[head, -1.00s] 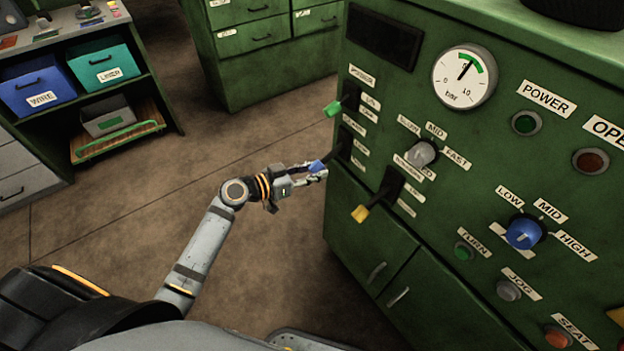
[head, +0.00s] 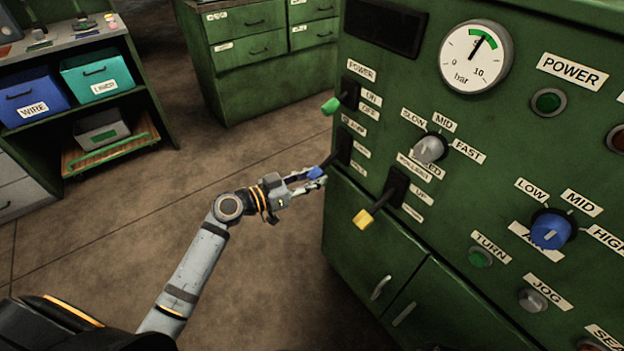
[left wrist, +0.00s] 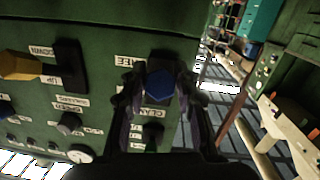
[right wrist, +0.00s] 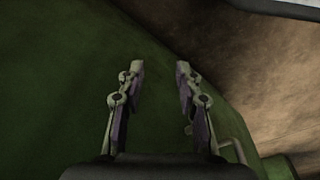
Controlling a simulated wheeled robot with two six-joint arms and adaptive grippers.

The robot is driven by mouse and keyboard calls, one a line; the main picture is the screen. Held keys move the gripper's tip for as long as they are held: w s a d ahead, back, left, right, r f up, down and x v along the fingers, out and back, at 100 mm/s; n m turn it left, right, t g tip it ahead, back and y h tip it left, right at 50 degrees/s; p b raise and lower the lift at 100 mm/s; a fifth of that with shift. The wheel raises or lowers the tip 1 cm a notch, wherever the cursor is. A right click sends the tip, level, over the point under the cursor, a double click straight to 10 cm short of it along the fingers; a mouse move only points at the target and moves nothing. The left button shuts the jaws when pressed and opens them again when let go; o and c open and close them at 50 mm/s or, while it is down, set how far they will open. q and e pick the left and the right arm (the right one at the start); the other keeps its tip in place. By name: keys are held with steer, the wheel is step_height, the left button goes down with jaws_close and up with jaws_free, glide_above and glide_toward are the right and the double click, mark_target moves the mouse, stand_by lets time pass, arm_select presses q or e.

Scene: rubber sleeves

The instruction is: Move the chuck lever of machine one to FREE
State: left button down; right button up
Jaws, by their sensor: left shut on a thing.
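The chuck lever has a blue grip (head: 316,172) and a dark base (head: 344,146) on the left edge of the green machine panel. My left gripper (head: 318,178) is shut on the blue grip. In the left wrist view the blue grip (left wrist: 160,85) sits between the fingers (left wrist: 158,98). The lever's exact setting is hard to tell. My right gripper (right wrist: 160,68) is open and empty in its wrist view, over a blurred green surface.
A green-tipped power lever (head: 331,106) is above the chuck lever, and a yellow-tipped lever (head: 362,219) is at its lower right. Knobs, buttons and a pressure gauge (head: 476,57) fill the panel. A shelf with bins (head: 97,76) stands far left; the floor (head: 110,190) is clear.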

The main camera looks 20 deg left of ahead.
arm_select(q)
steer(key=c, duration=1)
jaws_free()
steer(key=shift+d+f, duration=0.1)
steer(key=v, duration=0.7)
steer(key=shift+s+a, duration=0.2)
steer(key=shift+a, duration=0.05)
